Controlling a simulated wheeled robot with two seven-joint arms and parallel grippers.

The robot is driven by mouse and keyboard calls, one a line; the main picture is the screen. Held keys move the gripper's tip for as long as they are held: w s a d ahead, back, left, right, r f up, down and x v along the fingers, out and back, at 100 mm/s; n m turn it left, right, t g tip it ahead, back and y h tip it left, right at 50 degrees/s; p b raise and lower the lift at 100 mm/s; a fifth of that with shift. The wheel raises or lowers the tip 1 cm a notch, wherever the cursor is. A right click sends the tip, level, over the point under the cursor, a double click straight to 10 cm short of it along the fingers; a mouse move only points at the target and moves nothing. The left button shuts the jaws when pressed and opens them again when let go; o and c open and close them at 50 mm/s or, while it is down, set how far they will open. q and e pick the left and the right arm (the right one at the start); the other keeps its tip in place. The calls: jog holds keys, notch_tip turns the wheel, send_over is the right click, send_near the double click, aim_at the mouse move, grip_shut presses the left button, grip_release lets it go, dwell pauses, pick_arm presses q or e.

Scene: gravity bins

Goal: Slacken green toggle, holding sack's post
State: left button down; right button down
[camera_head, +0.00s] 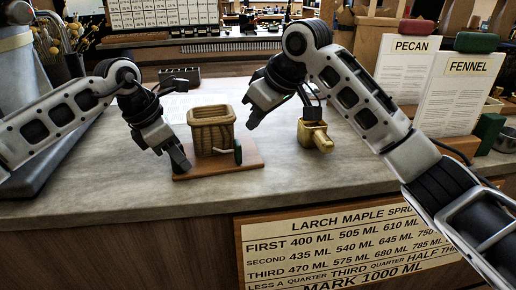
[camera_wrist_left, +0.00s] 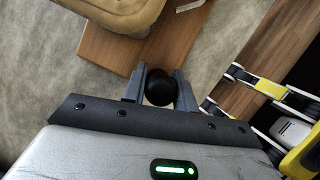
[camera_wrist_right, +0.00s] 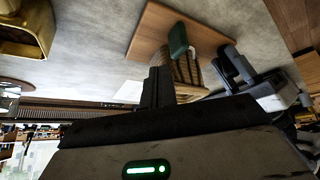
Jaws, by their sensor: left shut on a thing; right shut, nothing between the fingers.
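The woven tan sack (camera_head: 212,132) stands on a reddish wooden board (camera_head: 245,163) on the counter. The green toggle (camera_head: 238,152) is upright at the sack's right side; it also shows in the right wrist view (camera_wrist_right: 178,40). My left gripper (camera_head: 182,165) is at the board's left end, shut on the post, whose round black top (camera_wrist_left: 161,87) shows between the fingers in the left wrist view. The post's lower part is hidden. My right gripper (camera_head: 250,124) is shut and empty, above and right of the sack, apart from the toggle.
A brass-coloured vessel (camera_head: 313,135) stands right of the board, near my right arm. Cards marked PECAN (camera_head: 408,75) and FENNEL (camera_head: 455,105) stand at the right. A dark tray (camera_head: 180,77) is at the back. The counter in front of the board is clear.

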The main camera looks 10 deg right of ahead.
pick_arm(q)
jog(key=shift+f, duration=0.1)
dwell(0.3)
jog(key=c, duration=1)
grip_release()
jog(key=shift+c, duration=0.2)
jog(key=o, duration=1)
jog(key=shift+o, duration=0.2)
jog(key=shift+r, duration=0.35)
jog(key=shift+r+p, duration=0.9)
jog(key=shift+r, duration=0.25)
jog(key=shift+r, duration=0.1)
